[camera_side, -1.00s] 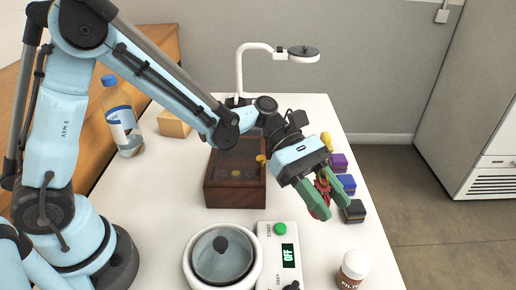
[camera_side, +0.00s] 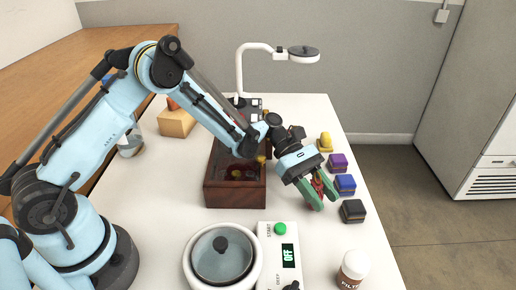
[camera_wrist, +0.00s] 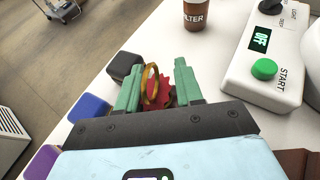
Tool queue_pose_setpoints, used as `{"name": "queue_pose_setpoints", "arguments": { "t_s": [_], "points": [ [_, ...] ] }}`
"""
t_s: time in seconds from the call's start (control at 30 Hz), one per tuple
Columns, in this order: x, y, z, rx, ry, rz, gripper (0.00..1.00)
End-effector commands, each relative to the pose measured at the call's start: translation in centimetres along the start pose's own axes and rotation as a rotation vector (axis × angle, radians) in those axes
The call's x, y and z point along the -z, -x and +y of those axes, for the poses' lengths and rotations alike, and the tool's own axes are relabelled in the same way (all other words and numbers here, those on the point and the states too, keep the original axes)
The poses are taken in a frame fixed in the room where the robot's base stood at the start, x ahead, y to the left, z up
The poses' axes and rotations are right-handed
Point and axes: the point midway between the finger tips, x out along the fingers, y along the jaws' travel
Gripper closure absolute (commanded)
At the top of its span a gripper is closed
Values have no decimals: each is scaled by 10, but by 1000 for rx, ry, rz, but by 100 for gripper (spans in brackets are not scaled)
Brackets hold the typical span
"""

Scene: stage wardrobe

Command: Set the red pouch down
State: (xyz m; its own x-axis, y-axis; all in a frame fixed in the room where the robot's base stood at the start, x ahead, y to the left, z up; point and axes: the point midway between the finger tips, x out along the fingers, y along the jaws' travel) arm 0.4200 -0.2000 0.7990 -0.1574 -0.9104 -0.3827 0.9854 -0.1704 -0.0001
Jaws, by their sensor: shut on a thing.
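The red pouch (camera_side: 319,186) is pinched between the green fingers of my gripper (camera_side: 326,202), mostly hidden by them in the side view. In the wrist view the red pouch (camera_wrist: 166,93) shows between the two fingers of my gripper (camera_wrist: 158,68), with a yellow-gold ring (camera_wrist: 150,84) beside it. My gripper points down over the right part of the white table (camera_side: 145,205), left of the row of small dark blocks. Whether the pouch touches the table cannot be told.
Black (camera_side: 352,211), blue (camera_side: 345,185) and purple (camera_side: 338,162) blocks and a yellow thing (camera_side: 325,142) line the right edge. A dark wooden box (camera_side: 235,196) stands left. A pot (camera_side: 222,255), switch unit (camera_side: 278,254) and brown bottle (camera_side: 353,270) are in front.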

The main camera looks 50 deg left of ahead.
Motion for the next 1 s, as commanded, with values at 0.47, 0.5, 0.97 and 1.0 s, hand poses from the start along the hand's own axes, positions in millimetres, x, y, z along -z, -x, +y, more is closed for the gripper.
{"name": "queue_pose_setpoints", "arguments": {
  "t_s": [0.47,0.5,0.97,1.0],
  "points": [
    [4,-2,0,0,0,0,56],
    [4,-2,0,0,0,0,50],
    [5,1,0,-1,1,0,38],
    [5,5,0,-2,1,0,38]
  ]
}}
